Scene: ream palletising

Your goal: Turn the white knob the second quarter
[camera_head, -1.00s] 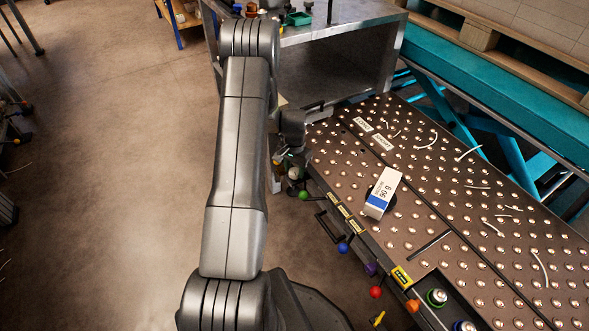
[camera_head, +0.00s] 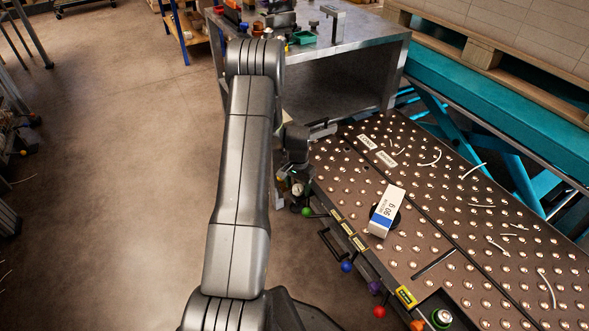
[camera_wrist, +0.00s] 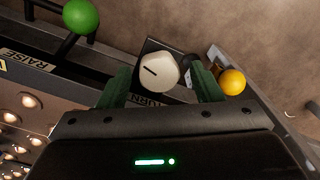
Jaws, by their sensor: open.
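The white knob (camera_wrist: 158,72) shows in the wrist view as a round cap with a short dark line, on a dark plate by the table's edge. Its line runs aslant in that view. My gripper (camera_wrist: 163,82) is open, with one green finger on each side of the knob. A gap shows on both sides, and I cannot tell whether either finger touches it. In the head view the knob (camera_head: 297,189) is small and partly hidden near my wrist. A label with "TURN" (camera_wrist: 157,100) is partly covered by my gripper.
A green ball (camera_wrist: 81,16) and a yellow ball (camera_wrist: 232,82) flank the knob. The ball-studded table (camera_head: 440,215) carries a white-and-blue box (camera_head: 386,211). Blue, purple and red balls line its near edge. A steel bench (camera_head: 350,50) stands behind; open floor lies left.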

